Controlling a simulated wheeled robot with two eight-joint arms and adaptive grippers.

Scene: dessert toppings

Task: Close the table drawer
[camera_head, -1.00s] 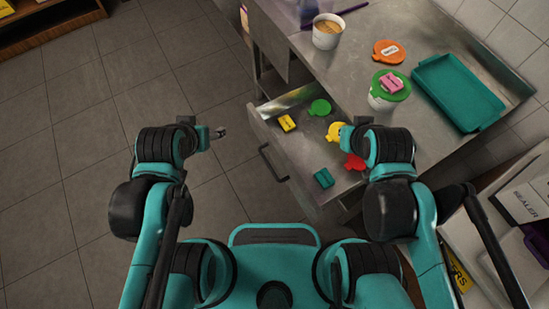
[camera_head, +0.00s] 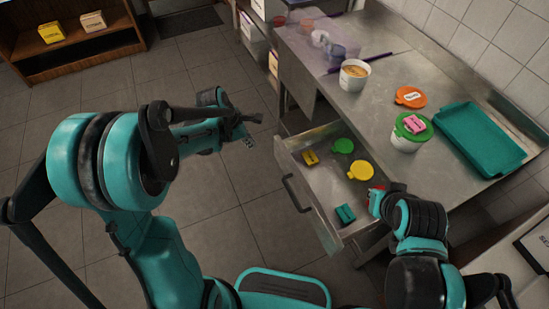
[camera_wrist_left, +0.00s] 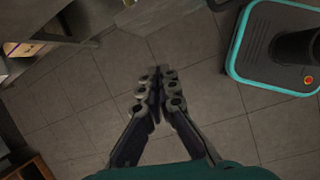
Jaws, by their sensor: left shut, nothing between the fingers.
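The table drawer (camera_head: 335,243) is pulled out from the metal table (camera_head: 381,101), its dark handle (camera_head: 294,194) facing left. Inside lie a yellow block (camera_head: 311,157), a green lid (camera_head: 343,146), a yellow lid (camera_head: 361,170) and a teal block (camera_head: 345,213). A red thing (camera_head: 378,187) is mostly hidden by my right arm. My left gripper (camera_head: 249,142) is left of the drawer front, apart from it. In the left wrist view its fingers (camera_wrist_left: 157,76) are together and empty. My right wrist is over the drawer's right side; its fingers cannot be made out.
On the table are a white tub (camera_head: 354,78), an orange lid (camera_head: 410,97), a green-lidded cup (camera_head: 405,139) with a pink block (camera_head: 414,124), and a teal tray (camera_head: 479,139). A wooden shelf (camera_head: 77,44) stands at the far left. The floor left of the drawer is clear.

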